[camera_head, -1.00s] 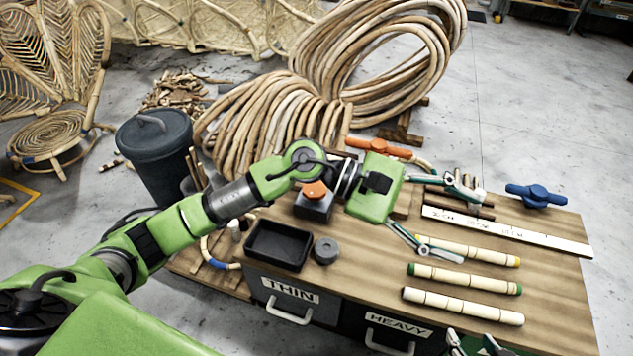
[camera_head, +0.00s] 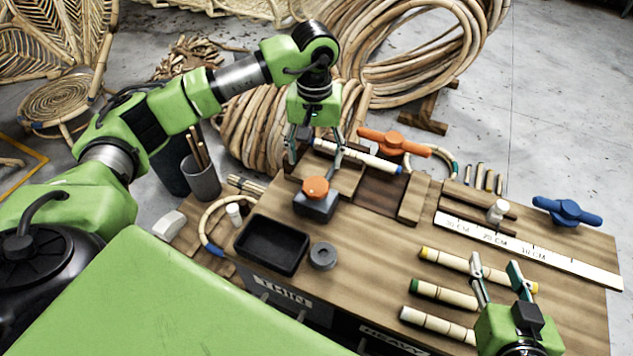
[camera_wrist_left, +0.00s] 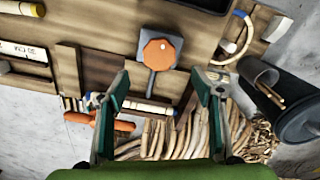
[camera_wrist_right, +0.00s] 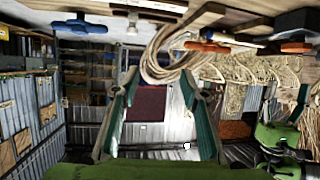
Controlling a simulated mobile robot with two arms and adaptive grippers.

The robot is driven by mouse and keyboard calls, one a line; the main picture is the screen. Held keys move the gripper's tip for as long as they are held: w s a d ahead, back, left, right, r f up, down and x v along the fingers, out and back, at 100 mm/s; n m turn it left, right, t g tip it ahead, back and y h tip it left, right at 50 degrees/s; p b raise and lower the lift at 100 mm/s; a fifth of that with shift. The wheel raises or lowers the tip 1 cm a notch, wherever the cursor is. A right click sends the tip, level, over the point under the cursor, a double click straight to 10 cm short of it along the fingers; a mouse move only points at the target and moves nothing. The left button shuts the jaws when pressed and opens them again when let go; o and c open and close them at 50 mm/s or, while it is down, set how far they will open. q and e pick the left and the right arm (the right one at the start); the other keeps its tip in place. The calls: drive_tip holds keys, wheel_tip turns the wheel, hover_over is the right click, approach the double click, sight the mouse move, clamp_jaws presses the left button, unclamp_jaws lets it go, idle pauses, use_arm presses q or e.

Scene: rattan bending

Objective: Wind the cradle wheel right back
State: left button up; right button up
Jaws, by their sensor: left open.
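The orange winged wheel (camera_head: 394,142) stands at the far edge of the workbench behind a wooden cradle (camera_head: 380,192). It also shows in the left wrist view (camera_wrist_left: 122,125) and, small, in the right wrist view (camera_wrist_right: 207,46). A pale cane with a blue end (camera_head: 357,156) lies across the cradle, in front of the wheel. My left gripper (camera_head: 316,152) is open, pointing down over the cane's left part, left of the wheel; I cannot tell whether it touches the cane. My right gripper (camera_head: 496,265) is open and empty over the bench's front right.
A blue winged handle (camera_head: 567,211) stands at the right, behind a white ruler (camera_head: 525,249). An orange knob on a dark block (camera_head: 316,188), a black tray (camera_head: 271,245) and a grey roll (camera_head: 323,256) are left of centre. Marked canes (camera_head: 445,292) lie near my right gripper.

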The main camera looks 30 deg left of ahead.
sight(315, 187)
use_arm(q)
wheel_tip(315, 187, down, 9)
drive_tip(key=shift+d+f+b, duration=0.1)
drive_tip(key=shift+b, duration=0.85)
drive_tip(key=shift+f, duration=0.45)
use_arm(e)
wheel_tip(315, 187, up, 12)
drive_tip(key=w+a+t+y, duration=0.2)
drive_tip(key=t, duration=0.4)
drive_tip(key=shift+w+a, duration=0.15)
drive_tip(key=shift+w, duration=0.15)
use_arm(q)
drive_tip(key=shift+c, duration=0.2)
drive_tip(key=c, duration=1)
